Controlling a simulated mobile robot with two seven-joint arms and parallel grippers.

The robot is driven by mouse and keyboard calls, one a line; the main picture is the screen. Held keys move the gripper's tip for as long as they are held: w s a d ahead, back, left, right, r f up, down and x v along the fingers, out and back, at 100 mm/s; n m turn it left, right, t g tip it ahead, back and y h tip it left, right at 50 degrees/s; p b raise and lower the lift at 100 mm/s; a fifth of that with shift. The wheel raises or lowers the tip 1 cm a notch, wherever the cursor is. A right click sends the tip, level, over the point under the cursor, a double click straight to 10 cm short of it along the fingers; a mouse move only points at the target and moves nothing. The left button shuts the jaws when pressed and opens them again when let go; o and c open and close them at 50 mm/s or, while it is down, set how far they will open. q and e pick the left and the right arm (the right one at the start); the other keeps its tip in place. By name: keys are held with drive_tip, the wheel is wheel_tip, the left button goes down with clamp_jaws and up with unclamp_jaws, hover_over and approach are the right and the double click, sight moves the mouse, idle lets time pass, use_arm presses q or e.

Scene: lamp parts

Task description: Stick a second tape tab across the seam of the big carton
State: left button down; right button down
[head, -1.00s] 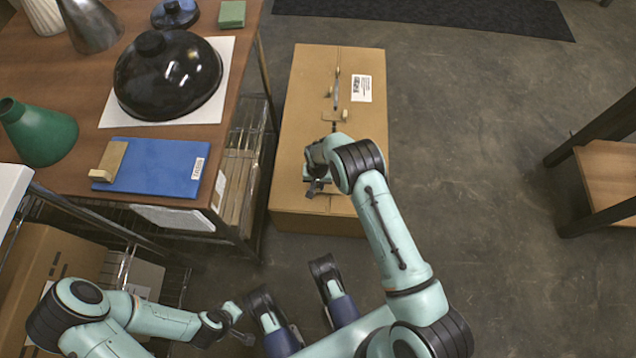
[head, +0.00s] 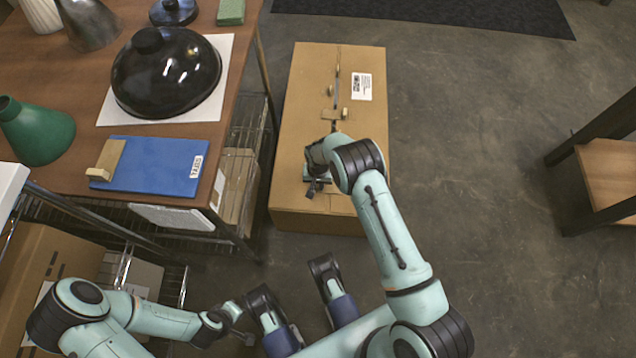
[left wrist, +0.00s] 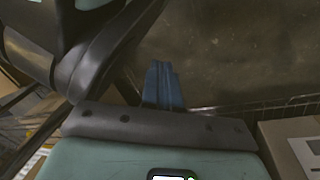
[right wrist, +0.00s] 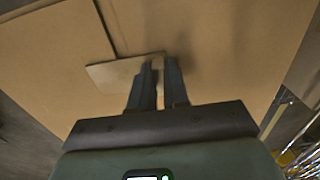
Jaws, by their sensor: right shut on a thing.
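The big brown carton (head: 300,105) stands on the floor, its top seam running lengthwise with a narrow dark gap. A tan tape tab (head: 327,113) lies across the seam near the middle, with a small pale block at its right end. My right gripper (head: 312,188) is low over the carton's near end. In the right wrist view, its fingers (right wrist: 158,88) are shut on the pale upright part of another tan tape tab (right wrist: 112,73). That tab lies across the seam line; I cannot tell whether it touches the carton. My left gripper (left wrist: 163,88) is shut and empty, away from the carton.
A wooden table (head: 62,112) stands left of the carton, carrying a black dome shade (head: 168,78), a green cone shade (head: 42,135) and a blue folder (head: 160,165). Boards stand beneath it. A shelf unit (head: 610,165) is at the right. The floor between is clear.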

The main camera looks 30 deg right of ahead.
idle(0.3)
drive_tip(key=c, duration=1)
unclamp_jaws()
drive_tip(key=shift+f, duration=0.1)
drive_tip(key=shift+c, duration=0.2)
